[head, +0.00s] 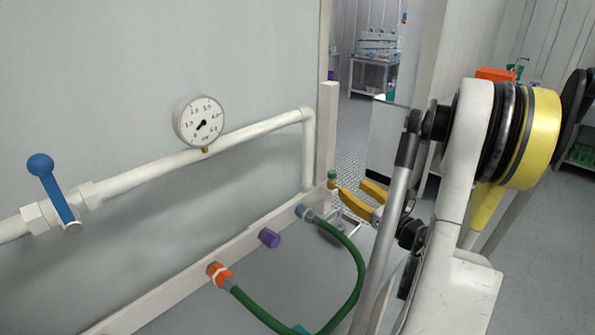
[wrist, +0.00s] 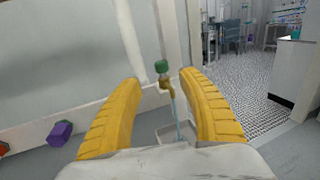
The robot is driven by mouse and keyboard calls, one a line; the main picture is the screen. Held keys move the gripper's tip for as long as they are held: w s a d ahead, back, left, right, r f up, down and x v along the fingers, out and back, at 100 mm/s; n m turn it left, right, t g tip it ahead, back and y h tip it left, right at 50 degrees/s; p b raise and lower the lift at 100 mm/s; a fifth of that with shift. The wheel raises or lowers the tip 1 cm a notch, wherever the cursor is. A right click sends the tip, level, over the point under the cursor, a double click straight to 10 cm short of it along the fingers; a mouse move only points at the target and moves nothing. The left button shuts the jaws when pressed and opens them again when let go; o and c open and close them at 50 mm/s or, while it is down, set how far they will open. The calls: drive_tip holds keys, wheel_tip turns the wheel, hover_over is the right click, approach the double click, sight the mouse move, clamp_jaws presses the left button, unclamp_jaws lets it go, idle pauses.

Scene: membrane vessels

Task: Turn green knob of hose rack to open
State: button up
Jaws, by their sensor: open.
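The green knob (head: 331,174) sits on top of a small brass tap (wrist: 167,84) at the far right end of the white hose rack rail (head: 175,284). The green knob also shows in the wrist view (wrist: 162,66), between and beyond my fingertips. My gripper (head: 350,187) has yellow fingers, spread open and empty. In the head view its fingertips are close to the right of the tap. In the wrist view my gripper (wrist: 161,78) points at the tap, with a finger on each side in the picture. I cannot tell whether either finger touches it.
The rail carries a blue fitting (head: 301,211), a purple knob (head: 270,238) and an orange fitting (head: 219,275). A green hose (head: 357,262) loops out from the rail. A pipe with a gauge (head: 199,122) and a blue-handled valve (head: 55,190) runs along the wall. Open floor lies beyond, right.

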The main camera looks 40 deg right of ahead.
sight(335, 174)
drive_tip(key=x, duration=1)
drive_tip(key=shift+w+d+b, duration=0.1)
drive_tip(key=shift+w+b, duration=0.2)
drive_tip(key=shift+b, duration=0.05)
clamp_jaws()
